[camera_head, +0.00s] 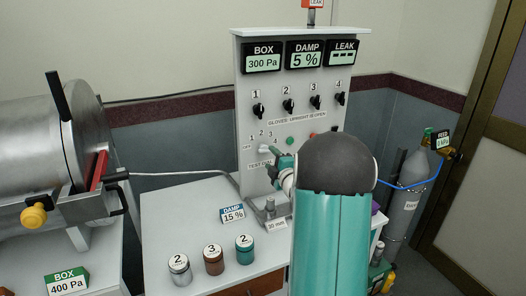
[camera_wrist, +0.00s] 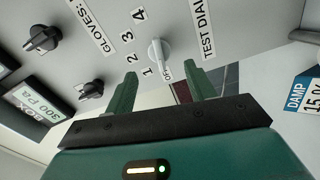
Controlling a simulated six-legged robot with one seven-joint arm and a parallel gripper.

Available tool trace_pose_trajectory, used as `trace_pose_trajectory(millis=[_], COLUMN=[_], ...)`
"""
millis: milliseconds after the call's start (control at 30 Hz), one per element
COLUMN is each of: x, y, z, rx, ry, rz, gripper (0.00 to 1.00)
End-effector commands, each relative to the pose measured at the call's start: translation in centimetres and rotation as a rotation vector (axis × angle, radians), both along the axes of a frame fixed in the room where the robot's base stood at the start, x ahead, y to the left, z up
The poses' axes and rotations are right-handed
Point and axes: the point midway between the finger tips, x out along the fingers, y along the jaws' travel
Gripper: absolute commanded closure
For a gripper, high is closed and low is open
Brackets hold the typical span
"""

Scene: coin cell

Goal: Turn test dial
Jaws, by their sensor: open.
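The test dial is a white knob (camera_wrist: 158,50) on the grey panel, with the marks OFF, 1, 2, 3 and 4 around it and the label TEST DIAL beside it. My gripper (camera_wrist: 163,74) is open, with one green finger on each side of the view and the dial between and just beyond the tips. I cannot tell whether the fingers touch it. The knob's long end seems to lie near OFF, but its exact setting is unclear.
Black glove knobs (camera_head: 288,105) and displays reading BOX 300 Pa, DAMP 5 % and LEAK dashes (camera_head: 334,54) sit above. Several numbered jars (camera_head: 213,260) and a DAMP 15 % card (camera_head: 233,214) stand on the white bench. A green button (camera_head: 290,141) is close to the dial.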

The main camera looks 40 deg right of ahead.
Motion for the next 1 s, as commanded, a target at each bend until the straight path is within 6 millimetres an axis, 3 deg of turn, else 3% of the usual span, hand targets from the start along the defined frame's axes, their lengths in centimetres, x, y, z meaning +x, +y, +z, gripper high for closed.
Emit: trace_pose_trajectory(millis=[200, 333, 500, 733, 967, 1000], x=[4.3, 6.1, 7.2, 7.2, 7.2, 7.2], y=[-1.2, -1.7, -2.0, -2.0, -2.0, -2.0], z=[-0.1, -0.1, -0.1, 0.0, 0.0, 0.0], rx=[0.002, 0.001, 0.002, 0.001, 0.001, 0.001], ry=[-0.001, -0.001, 0.000, 0.000, 0.000, 0.000], rz=[0.002, 0.002, 0.001, 0.001, 0.001, 0.001], gripper=[0.45, 0.45, 0.45, 0.45, 0.89, 0.89])
